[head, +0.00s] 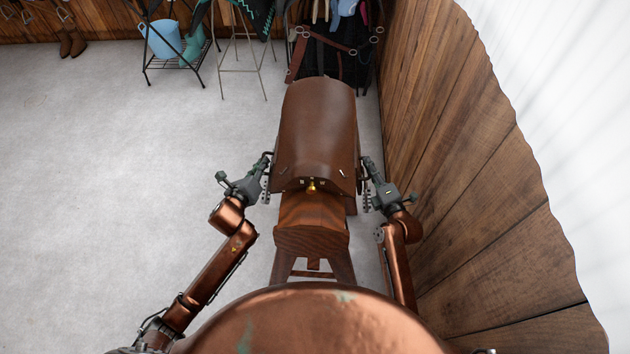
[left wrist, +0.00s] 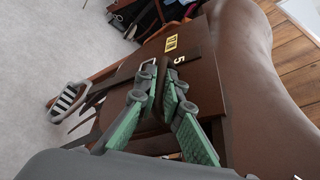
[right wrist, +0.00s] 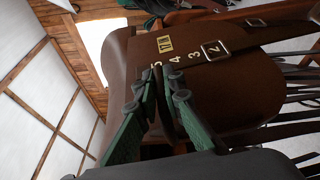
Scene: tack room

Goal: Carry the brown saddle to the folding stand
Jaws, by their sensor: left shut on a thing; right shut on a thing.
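The brown saddle (head: 318,125) lies lengthwise over a wooden stand (head: 312,238) straight ahead in the head view; whether it rests on the stand or is slightly raised I cannot tell. My left gripper (head: 267,178) is at its left side, shut on its edge. My right gripper (head: 367,182) is at its right side, also shut on it. The wrist views show the brown saddle flap (left wrist: 230,90) with numbers and a yellow tag, and the other flap (right wrist: 195,85) with a buckle. A thin metal-legged stand (head: 240,68) at the back may be the folding stand; dark cloth hides its top.
A wooden wall (head: 460,150) runs close along my right side. At the back are a rack with a blue bucket (head: 163,39) and teal boots (head: 193,47), hanging straps (head: 320,45), and brown boots (head: 72,43). The pale floor (head: 110,150) on the left is clear.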

